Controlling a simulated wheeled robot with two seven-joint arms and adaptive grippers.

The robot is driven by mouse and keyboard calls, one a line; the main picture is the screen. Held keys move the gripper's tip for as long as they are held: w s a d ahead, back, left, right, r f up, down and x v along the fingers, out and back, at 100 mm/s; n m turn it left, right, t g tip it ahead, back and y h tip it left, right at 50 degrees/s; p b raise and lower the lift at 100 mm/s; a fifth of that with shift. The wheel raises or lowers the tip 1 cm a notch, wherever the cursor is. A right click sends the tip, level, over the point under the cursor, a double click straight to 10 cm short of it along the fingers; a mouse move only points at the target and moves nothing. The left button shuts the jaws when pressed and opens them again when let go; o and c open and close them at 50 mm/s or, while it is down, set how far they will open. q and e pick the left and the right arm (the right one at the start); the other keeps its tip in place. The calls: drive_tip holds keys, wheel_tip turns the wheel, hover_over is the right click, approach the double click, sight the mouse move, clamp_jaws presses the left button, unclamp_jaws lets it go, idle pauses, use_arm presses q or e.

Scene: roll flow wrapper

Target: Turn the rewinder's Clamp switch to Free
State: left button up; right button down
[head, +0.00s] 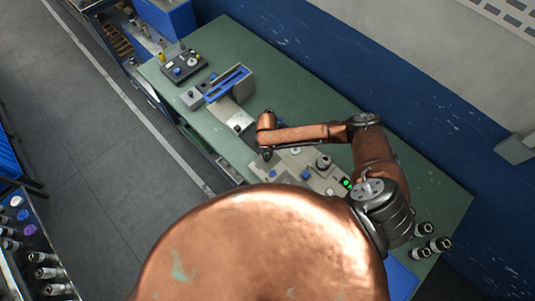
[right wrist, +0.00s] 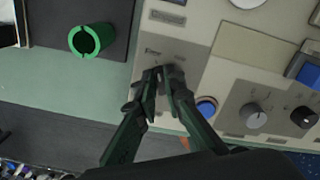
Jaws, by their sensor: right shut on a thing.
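The rewinder (head: 318,180) is a beige-grey unit with knobs on the green bench; its front panel (right wrist: 200,18) fills the upper right of the right wrist view. My right gripper (right wrist: 165,72) is shut at a small grey sub-panel of it, just below small printed labels. It also shows in the head view (head: 266,154), pointing down at the unit's left end. The Clamp switch appears to be what the fingers hold; they hide it, so I cannot tell its setting. My left gripper is not in view.
A green ring (right wrist: 90,40) is at the left. In the head view, a blue-topped stand (head: 228,83) and a black control box (head: 184,67) stand farther along the bench.

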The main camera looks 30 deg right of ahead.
idle(0.4)
drive_tip(key=c, duration=2)
unclamp_jaws()
wheel_tip(320, 180, up, 12)
